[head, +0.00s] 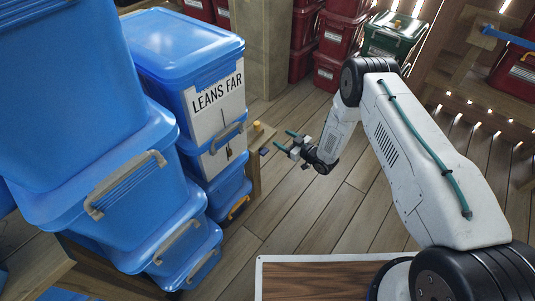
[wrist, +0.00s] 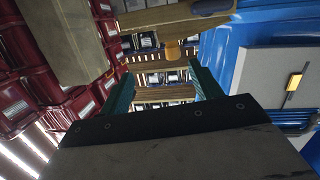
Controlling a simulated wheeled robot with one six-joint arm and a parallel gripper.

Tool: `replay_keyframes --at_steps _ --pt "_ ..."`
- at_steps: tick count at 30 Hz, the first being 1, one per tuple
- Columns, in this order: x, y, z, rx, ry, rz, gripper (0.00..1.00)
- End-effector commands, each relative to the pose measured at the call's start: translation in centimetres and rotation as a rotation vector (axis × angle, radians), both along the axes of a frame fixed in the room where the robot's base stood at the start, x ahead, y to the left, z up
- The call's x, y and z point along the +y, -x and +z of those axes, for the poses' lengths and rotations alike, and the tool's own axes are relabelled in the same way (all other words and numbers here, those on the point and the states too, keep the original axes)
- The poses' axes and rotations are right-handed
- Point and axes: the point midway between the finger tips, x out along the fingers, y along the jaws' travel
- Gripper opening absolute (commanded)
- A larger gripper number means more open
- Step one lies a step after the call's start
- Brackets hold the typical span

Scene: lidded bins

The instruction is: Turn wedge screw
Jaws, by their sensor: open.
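My gripper (head: 285,140) is open and empty, with its two teal fingers pointing left towards the blue stack. The fingers also show apart in the wrist view (wrist: 163,88). A small yellow-orange knob (head: 257,126) sits on top of a wooden post beside the labelled stack, left of my fingertips and apart from them. It may be the wedge screw, but it is too small to tell. An orange knob (wrist: 172,50) shows beyond the fingers in the wrist view. The blue bin (head: 180,45) labelled "LEANS FAR" tops that stack.
Large blue bins (head: 100,190) with grey handles fill the left. Red bins (head: 335,40) and a green bin (head: 392,38) stand at the back. A gold handle (wrist: 293,82) shows on a grey panel at right in the wrist view. The plank floor (head: 310,215) is clear below my gripper.

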Motion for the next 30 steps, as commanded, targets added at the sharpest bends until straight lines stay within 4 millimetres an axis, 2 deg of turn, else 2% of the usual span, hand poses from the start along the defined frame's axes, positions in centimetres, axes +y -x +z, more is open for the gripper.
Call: replay_keyframes --at_steps 1,3,6,10,14,24,30 --pt "0.4 1.8 -2.2 -0.004 -0.036 0.022 0.64" --pt "0.8 3.7 -3.9 -0.017 -0.084 0.046 0.64" --pt "1.1 5.8 -5.5 -0.031 -0.134 0.070 0.64" --pt "1.4 7.0 -6.4 -0.042 -0.166 0.084 0.64" --pt "2.4 6.5 -6.5 -0.044 -0.173 0.088 0.64" --pt "6.5 3.3 -6.5 -0.043 -0.171 0.087 0.64" --pt "7.4 2.5 -6.5 -0.043 -0.171 0.085 0.64"
